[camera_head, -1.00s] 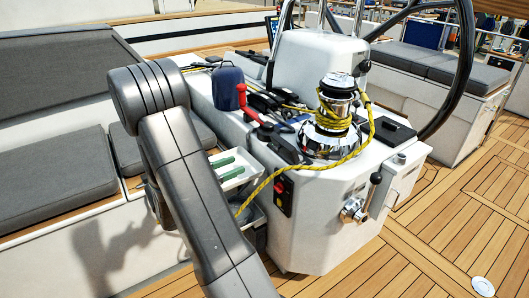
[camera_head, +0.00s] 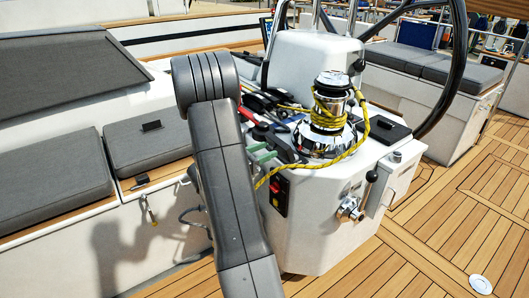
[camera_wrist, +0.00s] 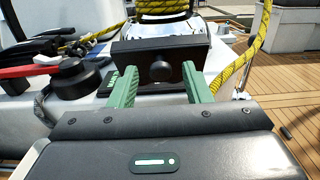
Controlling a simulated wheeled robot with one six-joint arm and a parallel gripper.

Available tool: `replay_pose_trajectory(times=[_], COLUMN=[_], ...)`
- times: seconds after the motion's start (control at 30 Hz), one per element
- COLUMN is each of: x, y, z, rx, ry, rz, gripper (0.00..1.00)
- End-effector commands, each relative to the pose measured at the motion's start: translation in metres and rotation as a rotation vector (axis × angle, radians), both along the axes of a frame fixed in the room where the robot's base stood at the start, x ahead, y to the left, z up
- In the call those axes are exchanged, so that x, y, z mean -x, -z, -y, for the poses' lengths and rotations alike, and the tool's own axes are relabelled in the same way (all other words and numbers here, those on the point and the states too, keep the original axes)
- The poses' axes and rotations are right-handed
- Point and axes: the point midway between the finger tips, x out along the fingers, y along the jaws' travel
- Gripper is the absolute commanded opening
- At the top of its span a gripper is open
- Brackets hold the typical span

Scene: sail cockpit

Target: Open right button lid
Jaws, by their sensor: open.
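My gripper (camera_wrist: 160,88) shows in the wrist view as two green fingers, spread apart with nothing held. Between and just beyond them is a black rectangular piece with a round knob (camera_wrist: 160,71), in front of the winch; it may be the button lid, but I cannot tell for sure. I see no contact with it. In the head view my gripper (camera_head: 263,154) is partly hidden by my arm, at the console's left edge beside the chrome winch (camera_head: 328,125). No lid is clearly readable there.
A red handle (camera_wrist: 45,70) and black fittings lie left of the fingers. A black panel with a red switch (camera_head: 279,186) is on the console side. The wooden deck (camera_head: 430,230) at right is open.

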Motion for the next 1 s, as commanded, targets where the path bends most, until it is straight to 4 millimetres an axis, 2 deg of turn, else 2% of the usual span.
replay_pose_trajectory(times=[0.33,0.37,0.57,0.77,1.0], x=[-0.002,-0.002,-0.002,-0.002,-0.006], y=[0.0,0.0,0.0,-0.002,-0.015], z=[0.003,0.003,0.003,0.004,0.008], rx=[0.0,0.0,0.0,-0.005,-0.097], ry=[0.001,0.001,0.001,0.001,0.002], rz=[0.0,0.0,0.0,-0.004,-0.069], gripper=[0.44,0.4,0.01,0.0,0.0])
